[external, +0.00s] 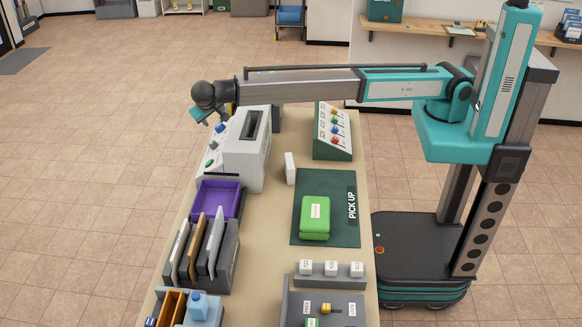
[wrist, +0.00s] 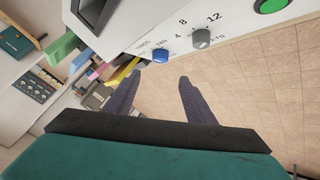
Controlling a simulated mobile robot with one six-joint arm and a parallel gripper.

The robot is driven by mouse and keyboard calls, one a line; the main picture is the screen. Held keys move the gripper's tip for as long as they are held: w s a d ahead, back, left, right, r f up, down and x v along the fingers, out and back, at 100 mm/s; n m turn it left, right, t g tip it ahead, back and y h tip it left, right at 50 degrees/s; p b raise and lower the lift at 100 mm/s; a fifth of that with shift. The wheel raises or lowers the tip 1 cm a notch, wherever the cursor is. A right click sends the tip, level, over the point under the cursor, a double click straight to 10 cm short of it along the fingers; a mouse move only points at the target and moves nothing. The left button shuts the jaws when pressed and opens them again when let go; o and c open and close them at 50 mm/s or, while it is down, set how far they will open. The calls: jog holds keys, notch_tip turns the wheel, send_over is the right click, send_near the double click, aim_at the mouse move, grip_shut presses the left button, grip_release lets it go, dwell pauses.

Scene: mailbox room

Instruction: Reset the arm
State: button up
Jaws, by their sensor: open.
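My arm reaches left from its column across the table, stretched nearly level. My gripper (external: 203,115) hangs at its end over the table's left edge, beside the white machine (external: 247,150). In the wrist view my gripper (wrist: 158,92) shows two dark fingers spread apart with nothing between them. Past the fingers are the tiled floor and the machine's front panel (wrist: 180,30), which has a blue knob (wrist: 160,53), a grey knob (wrist: 201,38) and a green button (wrist: 271,5). I cannot tell whether the gripper touches the machine.
A sloped green box with coloured knobs (external: 333,131) stands on the table's right side. Nearer are a purple tray (external: 208,199), a file holder (external: 226,263), and a green mat (external: 342,230) bearing a green parcel (external: 315,217). Floor left of the table is clear.

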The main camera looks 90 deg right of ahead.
aim_at(218, 125)
jog(key=shift+b+x, duration=2.4)
jog(key=shift+b, duration=1.5)
jog(key=shift+d+f, duration=0.25)
jog(key=shift+d, duration=0.05)
jog(key=shift+p+x, duration=1)
jog(key=shift+x, duration=2.7)
